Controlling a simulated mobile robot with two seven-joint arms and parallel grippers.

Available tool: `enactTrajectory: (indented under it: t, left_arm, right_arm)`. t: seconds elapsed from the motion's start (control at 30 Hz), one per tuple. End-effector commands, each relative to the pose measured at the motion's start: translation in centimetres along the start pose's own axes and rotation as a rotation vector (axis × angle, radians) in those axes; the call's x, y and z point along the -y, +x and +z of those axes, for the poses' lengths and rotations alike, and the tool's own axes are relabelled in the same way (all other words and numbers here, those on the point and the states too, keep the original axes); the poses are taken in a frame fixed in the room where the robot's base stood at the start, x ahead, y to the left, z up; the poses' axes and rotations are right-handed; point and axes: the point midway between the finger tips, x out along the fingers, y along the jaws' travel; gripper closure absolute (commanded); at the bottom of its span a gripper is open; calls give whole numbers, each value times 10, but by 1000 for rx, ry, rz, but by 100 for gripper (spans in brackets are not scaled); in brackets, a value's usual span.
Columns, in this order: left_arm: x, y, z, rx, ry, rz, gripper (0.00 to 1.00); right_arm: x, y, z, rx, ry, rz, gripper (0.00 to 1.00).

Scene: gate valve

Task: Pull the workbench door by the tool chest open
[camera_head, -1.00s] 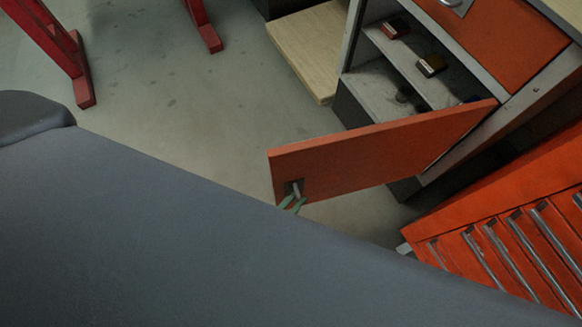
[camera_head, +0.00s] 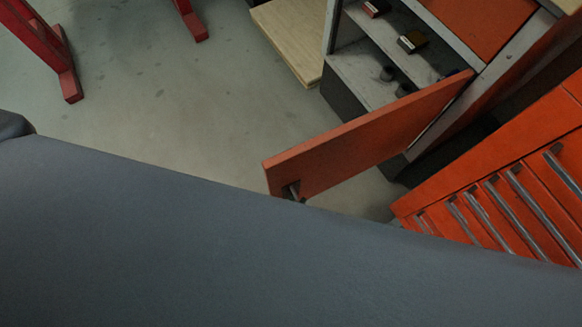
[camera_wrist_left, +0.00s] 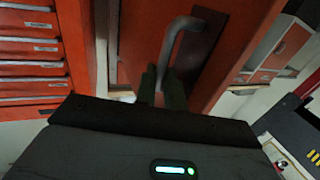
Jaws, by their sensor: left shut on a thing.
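The orange workbench door (camera_head: 365,140) stands swung well out from the workbench cabinet, with its shelves showing behind it. Its metal handle (camera_head: 293,190) is at the door's near end, partly hidden by my large grey arm link. In the left wrist view the handle (camera_wrist_left: 180,38) is a bent grey bar on the orange door face (camera_wrist_left: 235,35). My left gripper (camera_wrist_left: 162,85) has its dark fingers shut on the lower end of this handle. In the head view my arm hides the gripper. The right gripper is not in view.
The orange tool chest (camera_head: 500,190) with several drawers stands right of the door; its drawers also show in the left wrist view (camera_wrist_left: 32,60). Small boxes (camera_head: 411,41) lie on the cabinet shelves. Red stand legs (camera_head: 62,60) are at upper left. Open grey floor (camera_head: 160,100) lies left of the door.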

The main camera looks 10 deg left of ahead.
Motion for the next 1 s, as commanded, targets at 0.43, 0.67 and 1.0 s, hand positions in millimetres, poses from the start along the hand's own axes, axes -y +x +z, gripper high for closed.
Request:
enactTrajectory:
  t: [0.43,0.67,1.0]
  left_arm:
    - [-5,6,-6,-16,-1,6,85]
    - [-3,4,-5,-13,0,4,68]
    - [-2,2,-3,-7,0,3,68]
  right_arm:
    - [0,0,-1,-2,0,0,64]
    - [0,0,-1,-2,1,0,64]
    - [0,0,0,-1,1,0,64]
